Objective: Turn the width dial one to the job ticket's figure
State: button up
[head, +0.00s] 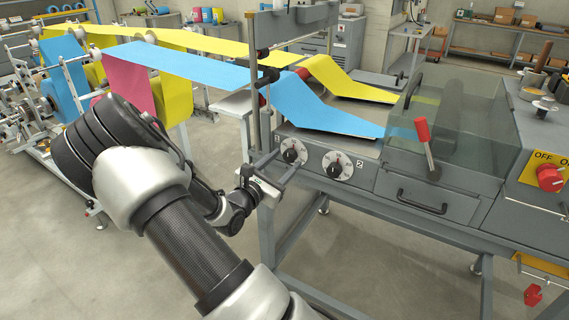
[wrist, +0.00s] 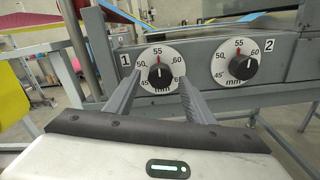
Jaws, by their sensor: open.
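Width dial one (head: 293,152) is a black knob on a white round plate on the front of the grey machine, on the left. In the wrist view the plate of dial one (wrist: 159,84) is marked "1", with a scale in mm; the red mark at the knob's top points near 55. My gripper (head: 282,163) is open in front of dial one. In the wrist view its two fingers (wrist: 161,74) reach toward the left and right sides of the dial; I cannot tell whether they touch it. I cannot make out a job ticket in either view.
Dial two (head: 338,166), marked "2", sits just right of dial one. A red-handled lever (head: 422,132), a clear cover (head: 455,110) and a red OFF/ON switch (head: 550,178) are farther right. Blue film (head: 310,105) runs above the dials. Floor is free below the machine.

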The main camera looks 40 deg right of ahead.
jog(key=shift+w+d, duration=0.15)
jog(key=shift+d, duration=0.2)
jog(key=c, duration=1.1)
jog(key=shift+o, duration=0.2)
jog(key=shift+r, duration=0.1)
